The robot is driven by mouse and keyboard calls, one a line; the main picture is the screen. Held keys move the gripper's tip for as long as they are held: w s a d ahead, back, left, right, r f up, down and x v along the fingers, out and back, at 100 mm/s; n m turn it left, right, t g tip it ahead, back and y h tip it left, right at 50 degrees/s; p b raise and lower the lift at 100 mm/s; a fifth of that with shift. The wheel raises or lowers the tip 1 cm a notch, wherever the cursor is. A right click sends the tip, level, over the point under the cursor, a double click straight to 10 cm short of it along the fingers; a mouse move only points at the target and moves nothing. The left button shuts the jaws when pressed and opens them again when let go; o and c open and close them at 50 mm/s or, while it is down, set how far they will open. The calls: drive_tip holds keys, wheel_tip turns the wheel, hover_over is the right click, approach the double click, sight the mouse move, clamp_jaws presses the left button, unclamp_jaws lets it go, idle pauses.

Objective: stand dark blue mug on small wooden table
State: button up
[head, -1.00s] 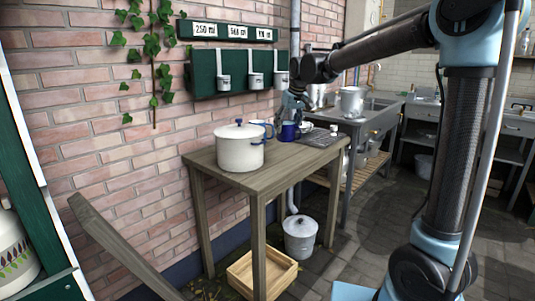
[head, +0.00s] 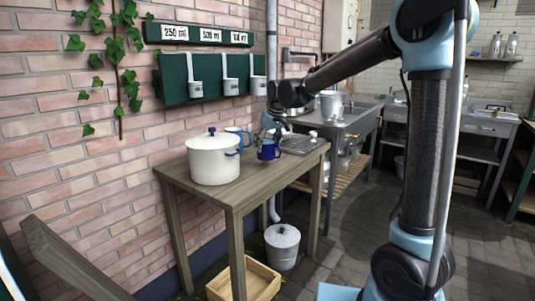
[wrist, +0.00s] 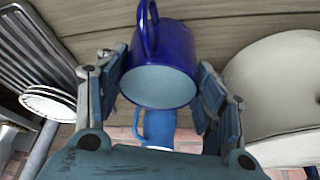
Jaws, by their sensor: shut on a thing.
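The dark blue mug (head: 268,152) is at the far part of the small wooden table (head: 228,193), right of a white pot. In the wrist view the mug (wrist: 165,60) sits between my gripper's (wrist: 158,88) two fingers, which are shut on its sides. Its pale blue open mouth faces the camera and its handle points away. In the head view my gripper (head: 270,133) reaches the mug from above. I cannot tell whether the mug's base touches the tabletop.
The white lidded pot (head: 214,158) stands left of the mug. A lighter blue mug (head: 236,138) is close behind, also in the wrist view (wrist: 160,128). A metal rack (head: 302,144) lies at the table's right end. The front of the tabletop is clear.

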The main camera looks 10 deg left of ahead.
sight(268, 151)
drive_tip(key=shift+f, duration=1.75)
drive_tip(key=o, duration=1.5)
drive_tip(key=shift+f, duration=0.1)
